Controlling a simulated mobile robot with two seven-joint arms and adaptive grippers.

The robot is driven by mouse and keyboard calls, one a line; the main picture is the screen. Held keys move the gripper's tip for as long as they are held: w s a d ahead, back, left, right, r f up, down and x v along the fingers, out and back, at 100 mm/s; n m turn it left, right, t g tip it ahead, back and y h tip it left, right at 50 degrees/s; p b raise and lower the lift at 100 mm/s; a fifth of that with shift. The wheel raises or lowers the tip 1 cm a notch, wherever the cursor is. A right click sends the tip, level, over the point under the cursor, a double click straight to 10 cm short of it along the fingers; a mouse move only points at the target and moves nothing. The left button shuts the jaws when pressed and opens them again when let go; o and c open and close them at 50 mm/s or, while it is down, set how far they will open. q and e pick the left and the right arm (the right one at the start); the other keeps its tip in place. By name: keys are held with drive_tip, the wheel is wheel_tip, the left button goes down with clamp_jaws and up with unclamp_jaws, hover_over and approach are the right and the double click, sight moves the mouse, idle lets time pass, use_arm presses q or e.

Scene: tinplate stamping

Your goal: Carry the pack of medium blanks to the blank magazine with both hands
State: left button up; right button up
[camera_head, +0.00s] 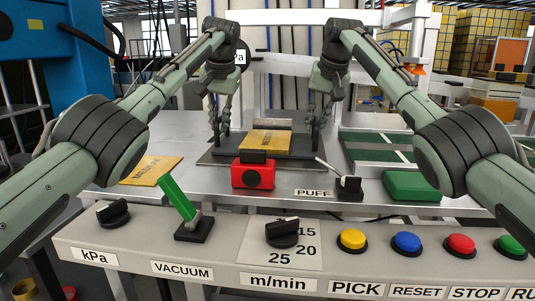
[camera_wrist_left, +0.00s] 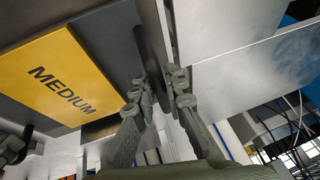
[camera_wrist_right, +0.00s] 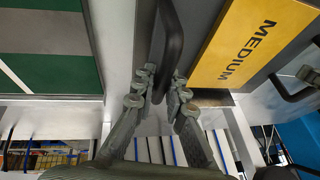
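The pack of medium blanks (camera_head: 265,141) is a yellow slab on a dark grey carrier, between my two grippers above the grey bench. Its MEDIUM lettering shows in the left wrist view (camera_wrist_left: 75,78) and the right wrist view (camera_wrist_right: 250,45). My left gripper (camera_head: 221,122) points down at the left dark handle (camera_wrist_left: 147,55), its fingers closed about the bar. My right gripper (camera_head: 317,120) has its fingers closed about the right handle (camera_wrist_right: 172,40). Whether the carrier touches the dark plate (camera_head: 215,159) below is unclear. The blank magazine cannot be told for certain.
A second yellow label plate (camera_head: 150,171) lies on the left of the bench. A red box (camera_head: 252,177) stands in front of the pack. Green pads (camera_head: 380,155) lie to the right. The front panel (camera_head: 215,250) carries knobs, levers and coloured buttons.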

use_arm(q)
drive_tip(key=o, duration=0.4)
drive_tip(key=shift+s+r, duration=0.1)
drive_tip(key=shift+r, duration=0.15)
use_arm(e)
drive_tip(key=o, duration=0.4)
drive_tip(key=shift+s+d+r, duration=0.1)
drive_tip(key=shift+r, duration=0.1)
drive_tip(key=shift+r, duration=0.1)
use_arm(q)
drive_tip(key=v, duration=1.1)
drive_tip(key=shift+s+r, duration=0.2)
drive_tip(key=shift+r, duration=0.15)
use_arm(e)
drive_tip(key=v, duration=1.1)
drive_tip(key=shift+s+r, duration=0.25)
drive_tip(key=shift+r, duration=0.1)
